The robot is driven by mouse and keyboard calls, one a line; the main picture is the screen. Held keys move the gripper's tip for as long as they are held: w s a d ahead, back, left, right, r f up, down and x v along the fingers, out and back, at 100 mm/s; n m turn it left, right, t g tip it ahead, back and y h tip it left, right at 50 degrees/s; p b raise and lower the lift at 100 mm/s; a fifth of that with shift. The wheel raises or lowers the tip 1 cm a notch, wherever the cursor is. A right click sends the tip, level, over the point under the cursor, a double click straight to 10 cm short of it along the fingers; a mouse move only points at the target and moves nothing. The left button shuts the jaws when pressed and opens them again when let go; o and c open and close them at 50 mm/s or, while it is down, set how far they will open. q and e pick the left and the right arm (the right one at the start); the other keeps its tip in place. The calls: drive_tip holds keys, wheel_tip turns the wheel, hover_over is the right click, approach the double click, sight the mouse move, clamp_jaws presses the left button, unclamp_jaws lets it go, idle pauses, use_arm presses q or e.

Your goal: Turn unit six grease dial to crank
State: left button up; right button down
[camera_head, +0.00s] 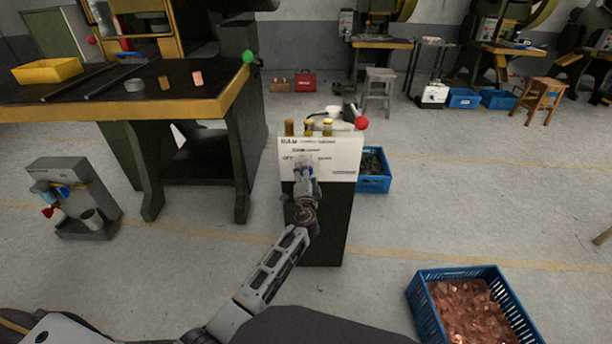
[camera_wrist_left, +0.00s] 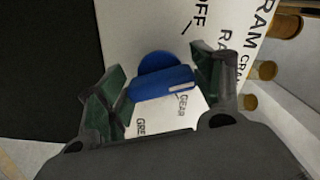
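The blue grease dial (camera_wrist_left: 162,82) sits on a white label panel (camera_head: 342,160) on the front of a dark pedestal unit. A pale mark on its bar lies beside the word GEAR. OFF, RAM and part of CRANK are also readable in the left wrist view. My left gripper (camera_head: 305,168) is at the panel in the head view. In the left wrist view its fingers (camera_wrist_left: 163,65) are spread, one at each end of the dial's bar. I cannot tell whether they touch it. My right gripper is not in view.
Brass knobs (camera_head: 327,128) and a red ball (camera_head: 361,123) top the unit. A blue crate (camera_head: 374,183) stands behind it, and another blue crate with copper pieces (camera_head: 425,306) lies front right. A workbench (camera_head: 225,100) stands left.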

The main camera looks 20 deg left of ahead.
use_arm(q)
drive_tip(key=c, duration=0.5)
drive_tip(key=shift+c, duration=0.2)
drive_tip(key=shift+m, duration=0.3)
drive_tip(key=m+p, duration=0.1)
drive_tip(key=m, duration=0.2)
drive_tip(key=shift+r, duration=0.1)
drive_tip(key=m+p, duration=0.1)
drive_tip(key=m, duration=0.2)
drive_tip(key=shift+p, duration=0.35)
drive_tip(key=shift+m, duration=0.7)
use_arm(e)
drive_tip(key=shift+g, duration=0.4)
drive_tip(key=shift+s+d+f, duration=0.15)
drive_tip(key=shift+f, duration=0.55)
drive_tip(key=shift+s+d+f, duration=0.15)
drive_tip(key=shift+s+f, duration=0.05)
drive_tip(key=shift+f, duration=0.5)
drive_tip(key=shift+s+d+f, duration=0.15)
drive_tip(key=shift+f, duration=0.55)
